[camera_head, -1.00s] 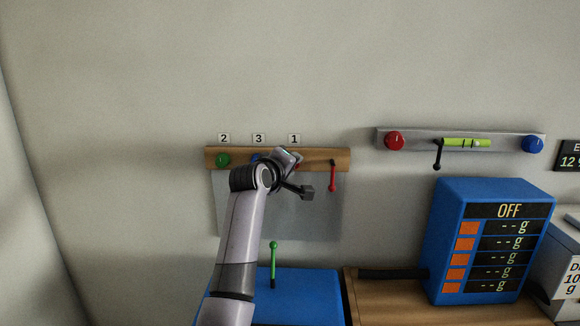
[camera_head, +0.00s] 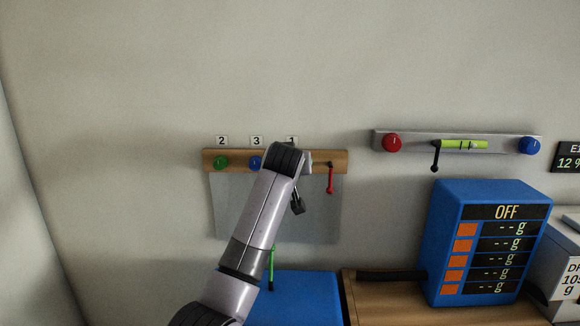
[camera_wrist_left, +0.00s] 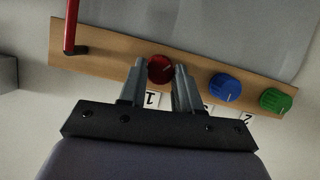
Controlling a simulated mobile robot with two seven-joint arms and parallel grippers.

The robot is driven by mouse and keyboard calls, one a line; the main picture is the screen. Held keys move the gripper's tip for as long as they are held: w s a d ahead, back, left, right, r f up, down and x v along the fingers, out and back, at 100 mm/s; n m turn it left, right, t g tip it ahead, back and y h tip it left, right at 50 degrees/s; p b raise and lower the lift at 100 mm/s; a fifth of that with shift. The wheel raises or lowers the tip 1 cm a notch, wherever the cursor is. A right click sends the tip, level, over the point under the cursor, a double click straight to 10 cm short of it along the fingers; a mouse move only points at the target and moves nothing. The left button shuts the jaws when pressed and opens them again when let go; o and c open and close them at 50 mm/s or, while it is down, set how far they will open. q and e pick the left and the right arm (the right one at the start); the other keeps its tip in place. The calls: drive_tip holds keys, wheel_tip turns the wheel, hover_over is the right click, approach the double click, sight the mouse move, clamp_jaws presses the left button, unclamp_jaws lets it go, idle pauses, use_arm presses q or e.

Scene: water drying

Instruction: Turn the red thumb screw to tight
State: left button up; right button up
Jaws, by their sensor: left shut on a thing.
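The red thumb screw (camera_wrist_left: 161,69) is a round dark red knob with a pointer line, on a wooden bar (camera_wrist_left: 110,48) beside the label 1 (camera_wrist_left: 151,99). My left gripper (camera_wrist_left: 159,76) is shut on it, one finger on each side. In the head view my left arm comes up from below to the wooden bar (camera_head: 341,162). It hides the red thumb screw there and partly covers the label 1 (camera_head: 292,140). My right gripper is in neither view.
A blue knob (camera_head: 256,162) and a green knob (camera_head: 220,162) are on the same bar, left of my arm. A red lever (camera_head: 330,180) hangs at its right end. A separate metal bar (camera_head: 415,146) carries another red knob (camera_head: 392,142).

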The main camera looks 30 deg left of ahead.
use_arm(q)
drive_tip(key=shift+w+d+f+m+g+y, duration=0.1)
drive_tip(key=shift+m+g+y, duration=0.15)
drive_tip(key=shift+m+y, duration=0.7)
drive_tip(key=shift+s+d+f+m+g+y, duration=0.15)
drive_tip(key=shift+m+y, duration=0.35)
drive_tip(key=shift+m, duration=0.75)
drive_tip(key=shift+w+d+m+g+y, duration=0.15)
drive_tip(key=shift+m+g+y, duration=0.15)
drive_tip(key=shift+m+y, duration=0.65)
drive_tip(key=shift+a+m, duration=0.1)
drive_tip(key=shift+m, duration=0.15)
drive_tip(key=o, duration=1.1)
drive_tip(key=shift+c, duration=0.2)
drive_tip(key=shift+r, duration=0.1)
drive_tip(key=b+v, duration=0.1)
drive_tip(key=v, duration=0.6)
drive_tip(key=shift+b, duration=0.3)
